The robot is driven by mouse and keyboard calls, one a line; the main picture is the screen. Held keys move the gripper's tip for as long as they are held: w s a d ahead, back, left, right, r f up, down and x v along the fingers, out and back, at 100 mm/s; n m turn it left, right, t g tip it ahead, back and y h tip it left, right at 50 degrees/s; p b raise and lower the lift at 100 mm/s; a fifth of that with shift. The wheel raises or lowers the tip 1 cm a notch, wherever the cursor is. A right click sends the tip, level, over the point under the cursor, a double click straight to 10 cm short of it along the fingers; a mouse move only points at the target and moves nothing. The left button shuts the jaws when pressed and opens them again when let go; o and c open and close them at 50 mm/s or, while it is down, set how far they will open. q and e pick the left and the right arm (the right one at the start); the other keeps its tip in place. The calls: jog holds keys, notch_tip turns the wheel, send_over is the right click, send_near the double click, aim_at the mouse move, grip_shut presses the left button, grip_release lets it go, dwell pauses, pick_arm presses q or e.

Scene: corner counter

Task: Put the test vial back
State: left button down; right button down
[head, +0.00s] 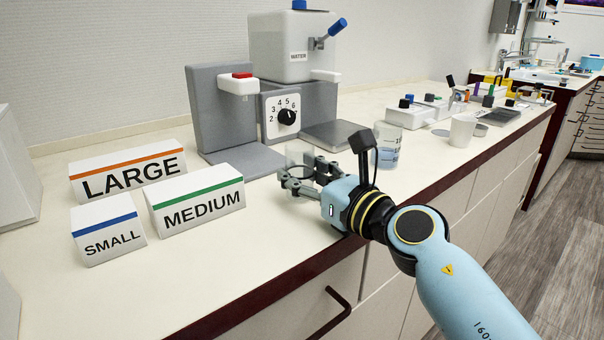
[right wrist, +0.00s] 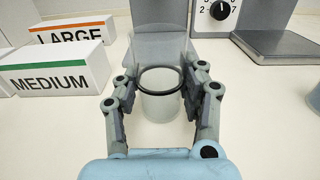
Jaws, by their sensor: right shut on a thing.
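My right gripper (head: 293,186) is over the counter in front of the dispenser. Its fingers are shut around a clear vial (head: 300,154). My left gripper is not in view.
Block signs LARGE (head: 128,172), MEDIUM (head: 196,206) and SMALL (head: 108,230) stand at the left. The grey dispenser (head: 222,115) is behind. A beaker with bluish liquid (head: 388,145) and a white cup (head: 462,130) stand right. The front counter is clear.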

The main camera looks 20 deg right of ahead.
jog(key=shift+f, duration=0.3)
